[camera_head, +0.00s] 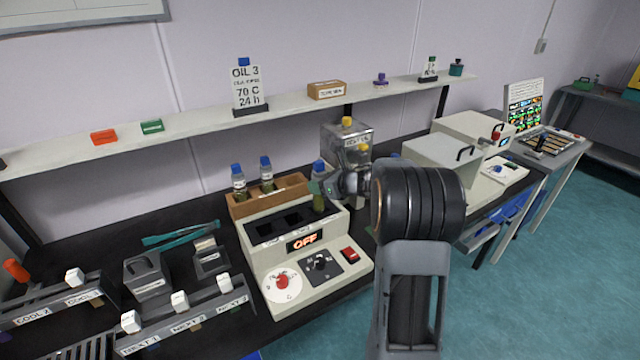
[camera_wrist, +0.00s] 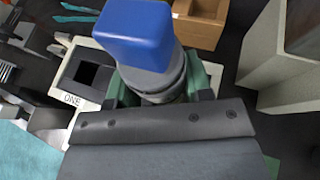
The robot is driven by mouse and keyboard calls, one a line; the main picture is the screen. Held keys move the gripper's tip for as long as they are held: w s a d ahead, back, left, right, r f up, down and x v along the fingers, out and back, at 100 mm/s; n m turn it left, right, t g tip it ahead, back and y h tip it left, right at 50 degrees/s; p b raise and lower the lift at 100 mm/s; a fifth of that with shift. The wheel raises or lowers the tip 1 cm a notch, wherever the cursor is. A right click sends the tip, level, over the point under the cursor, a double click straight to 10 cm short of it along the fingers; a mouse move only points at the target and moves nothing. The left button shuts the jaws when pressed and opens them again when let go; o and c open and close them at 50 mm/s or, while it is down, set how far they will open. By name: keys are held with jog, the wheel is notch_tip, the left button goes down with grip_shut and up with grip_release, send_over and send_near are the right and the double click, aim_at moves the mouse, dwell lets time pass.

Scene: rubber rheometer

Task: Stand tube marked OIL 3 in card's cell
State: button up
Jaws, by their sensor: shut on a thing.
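My gripper (camera_wrist: 160,90) is shut on a blue-capped tube (camera_wrist: 140,35), which nearly fills the middle of the wrist view. In the head view this tube (camera_head: 318,201) stands about upright at the right end of the heating block (camera_head: 262,222), with dark olive contents. I cannot tell whether its foot is inside a cell, and its marking is hidden. An open square cell (camera_wrist: 85,78) marked ONE lies left of it in the wrist view. The card (camera_head: 246,88) on the shelf reads OIL 3, 70 C, 24 h; its small second line is not legible.
A wooden rack (camera_head: 290,186) behind the block holds two more blue-capped tubes (camera_head: 238,182). The block's display (camera_head: 303,242) reads OFF. The shelf (camera_head: 195,128) runs above.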

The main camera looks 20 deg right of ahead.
aim_at(321, 200)
jog(key=shift+f+b, duration=3.15)
jog(key=shift+b, duration=0.2)
jog(key=o, duration=1.3)
jog(key=shift+o, duration=0.2)
jog(key=shift+s, duration=0.1)
jog(key=v, duration=1.3)
jog(key=shift+s+d+b, duration=0.2)
jog(key=shift+s+b, duration=0.1)
jog(key=shift+b, duration=0.05)
jog(key=shift+r, duration=0.1)
